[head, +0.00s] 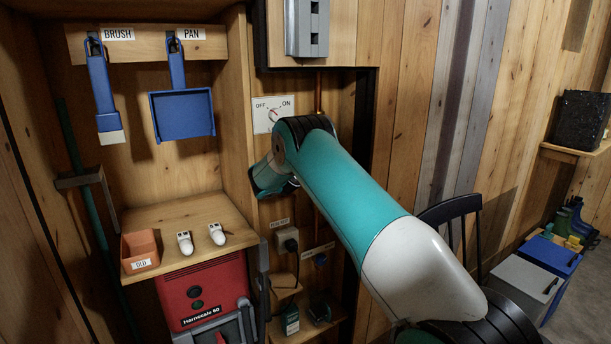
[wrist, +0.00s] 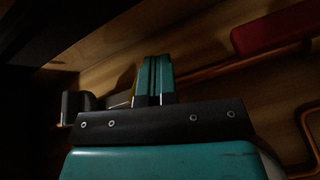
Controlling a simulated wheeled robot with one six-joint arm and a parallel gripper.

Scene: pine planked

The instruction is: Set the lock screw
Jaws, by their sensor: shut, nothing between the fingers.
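My gripper (wrist: 154,62) is in the wrist view, its two teal fingers closed together with no gap and nothing held. A dark grey knob-like part (wrist: 76,104) stands left of the fingers, apart from them; I cannot tell whether it is the lock screw. In the head view my teal and white arm reaches into the narrow wall recess and hides the fingertips. A white plate with an OFF/ON dial (head: 265,115) is on the wall just above my wrist. No lock screw can be clearly made out in either view.
A red bar (wrist: 275,30) and orange-brown pipes (wrist: 220,72) run close right of the fingers. A shelf (head: 190,212) with an orange bin and two white items sits left of my arm, above a red machine (head: 205,290). A black chair (head: 450,215) stands right.

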